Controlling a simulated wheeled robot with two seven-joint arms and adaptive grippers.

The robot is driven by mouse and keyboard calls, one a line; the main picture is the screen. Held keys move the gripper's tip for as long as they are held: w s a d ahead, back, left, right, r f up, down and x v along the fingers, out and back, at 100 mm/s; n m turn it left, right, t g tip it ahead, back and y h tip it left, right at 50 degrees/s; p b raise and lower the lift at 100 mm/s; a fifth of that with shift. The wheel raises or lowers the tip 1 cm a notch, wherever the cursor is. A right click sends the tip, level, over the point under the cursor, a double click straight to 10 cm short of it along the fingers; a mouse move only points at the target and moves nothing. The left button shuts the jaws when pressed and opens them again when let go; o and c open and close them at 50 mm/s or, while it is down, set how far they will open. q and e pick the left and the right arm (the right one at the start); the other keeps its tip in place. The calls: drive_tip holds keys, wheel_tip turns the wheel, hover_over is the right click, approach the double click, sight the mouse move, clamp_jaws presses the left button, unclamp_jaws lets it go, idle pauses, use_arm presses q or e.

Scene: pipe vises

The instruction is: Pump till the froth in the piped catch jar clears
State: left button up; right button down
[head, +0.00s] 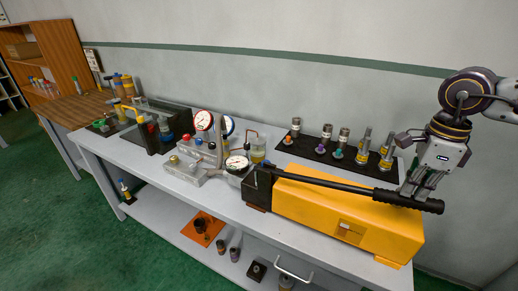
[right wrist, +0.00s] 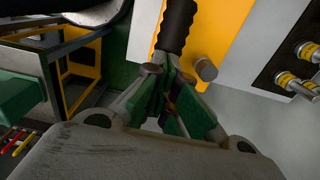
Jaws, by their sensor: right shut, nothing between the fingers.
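The yellow hand pump (head: 340,215) lies at the right front of the bench. Its black lever (head: 330,184) lies low along the top, with the ribbed grip end at the right. My right gripper (head: 408,192) is shut and empty at that grip end. In the right wrist view its closed fingertips (right wrist: 172,82) overlap the end of the black grip (right wrist: 178,28); I cannot tell whether they touch it. A small jar with yellowish contents (head: 258,150) stands behind the gauges with a copper pipe (head: 250,134) by it; froth is too small to make out. My left gripper is not in view.
Several fittings stand on a black mat (head: 310,148) behind the pump. Dial gauges (head: 203,121) and a grey valve block (head: 185,172) stand left of the pump. An orange mat (head: 203,229) and loose parts lie on the lower shelf. A wooden bench (head: 75,108) stands at far left.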

drive_tip(key=shift+a+r, duration=0.25)
drive_tip(key=shift+r, duration=0.25)
wheel_tip(320, 180, up, 8)
drive_tip(key=p, duration=0.5)
drive_tip(key=shift+w+d+f, duration=0.2)
drive_tip(key=shift+d, duration=0.1)
idle(0.5)
drive_tip(key=shift+s+d+f+b, duration=0.2)
drive_tip(key=shift+f+b, duration=0.5)
drive_tip(key=shift+f, duration=0.3)
drive_tip(key=shift+s+d+f+b, duration=0.1)
drive_tip(key=shift+d+f+b, duration=0.1)
drive_tip(key=shift+f+b, duration=0.6)
drive_tip(key=shift+s+d+f+b, duration=0.15)
drive_tip(key=shift+f+b, duration=0.2)
drive_tip(key=shift+f, duration=0.2)
drive_tip(key=shift+w+d+f+b, duration=0.15)
drive_tip(key=shift+f+b, duration=0.15)
drive_tip(key=shift+f, duration=0.25)
drive_tip(key=shift+s+a, duration=0.1)
